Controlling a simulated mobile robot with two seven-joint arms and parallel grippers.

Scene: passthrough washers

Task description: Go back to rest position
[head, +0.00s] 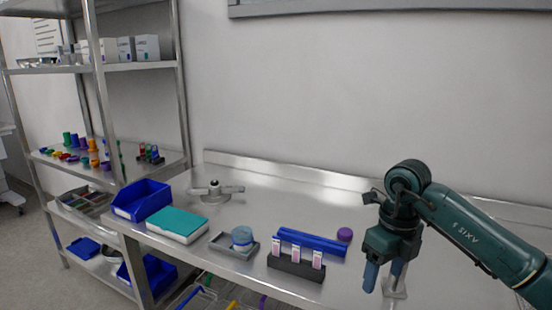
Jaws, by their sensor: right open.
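My right gripper (384,277) is in the head view at the right, at the end of my dark green arm that comes in from the right edge. Its two fingers point down over the steel table (250,194). My left gripper does not show.
Further left are a teal-lidded box (177,222), a blue bin (142,200) and steel shelves.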

